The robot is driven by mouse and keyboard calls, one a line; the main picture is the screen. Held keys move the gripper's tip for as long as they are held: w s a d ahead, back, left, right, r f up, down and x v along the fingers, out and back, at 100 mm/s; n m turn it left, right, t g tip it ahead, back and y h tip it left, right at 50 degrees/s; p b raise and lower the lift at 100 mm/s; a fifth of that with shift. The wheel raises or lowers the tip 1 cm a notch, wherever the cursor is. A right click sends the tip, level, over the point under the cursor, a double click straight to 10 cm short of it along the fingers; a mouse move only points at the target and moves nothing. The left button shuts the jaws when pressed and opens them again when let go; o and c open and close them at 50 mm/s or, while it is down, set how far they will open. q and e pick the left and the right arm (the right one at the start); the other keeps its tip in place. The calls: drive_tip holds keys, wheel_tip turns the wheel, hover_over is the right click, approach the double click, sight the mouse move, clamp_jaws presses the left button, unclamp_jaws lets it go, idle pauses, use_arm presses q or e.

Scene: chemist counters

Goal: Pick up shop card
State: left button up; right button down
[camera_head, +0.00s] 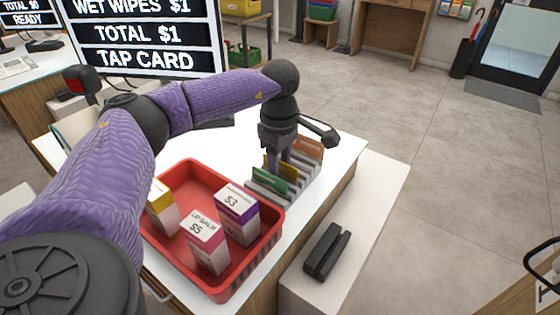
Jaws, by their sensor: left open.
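A grey slotted rack (262,197) on the white counter holds several upright cards. A green card (269,180) stands at the near end, a yellow card (270,164) stands behind it, and an orange card (310,147) is at the far end. I cannot tell by lettering which one is the shop card. My left gripper (280,158) reaches over the rack from above, its fingers pointing down among the cards, close to the yellow one. It is open; its fingertips are partly hidden.
A red tray (268,246) with several small boxes stands just in front of the rack. A screen (140,38) reading "TAP CARD" stands behind my left arm. A black slotted device (327,251) lies on the lower white ledge at right. The floor beyond is clear.

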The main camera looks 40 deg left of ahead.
use_arm(q)
drive_tip(key=shift+c, duration=0.3)
clamp_jaws()
